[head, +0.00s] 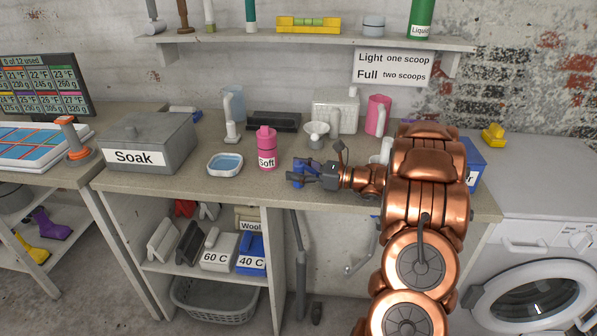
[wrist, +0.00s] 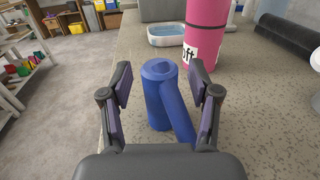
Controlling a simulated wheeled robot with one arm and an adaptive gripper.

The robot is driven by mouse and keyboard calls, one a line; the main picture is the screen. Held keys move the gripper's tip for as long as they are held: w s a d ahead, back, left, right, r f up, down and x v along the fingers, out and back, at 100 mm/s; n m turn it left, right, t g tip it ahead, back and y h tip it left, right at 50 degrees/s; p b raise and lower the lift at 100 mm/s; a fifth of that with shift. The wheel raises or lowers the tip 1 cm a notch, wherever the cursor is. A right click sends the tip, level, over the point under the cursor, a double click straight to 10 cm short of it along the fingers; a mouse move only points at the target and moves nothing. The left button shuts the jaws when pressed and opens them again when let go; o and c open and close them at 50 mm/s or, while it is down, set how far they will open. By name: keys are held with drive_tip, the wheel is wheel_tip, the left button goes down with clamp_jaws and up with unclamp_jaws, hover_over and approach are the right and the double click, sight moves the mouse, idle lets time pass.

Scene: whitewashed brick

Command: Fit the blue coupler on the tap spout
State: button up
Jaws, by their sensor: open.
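A blue coupler (wrist: 158,95), a short cylinder with a round recess on top and a slanting side branch, stands on the worktop in the wrist view. My gripper (wrist: 161,82) is open, with one finger on each side of it and gaps showing. In the head view my gripper (head: 308,174) is low over the worktop's front part, and the coupler (head: 297,177) shows partly behind its fingers.
A pink "Soft" bottle (head: 266,150) stands just left of my gripper, with a shallow dish of blue liquid (head: 225,165) beyond. A white funnel (head: 316,130), a white canister (head: 336,110) and a pink jug (head: 377,115) stand behind. A grey "Soak" box (head: 150,145) fills the left end.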

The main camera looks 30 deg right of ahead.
clamp_jaws()
idle(0.4)
drive_tip(key=shift+r, duration=0.15)
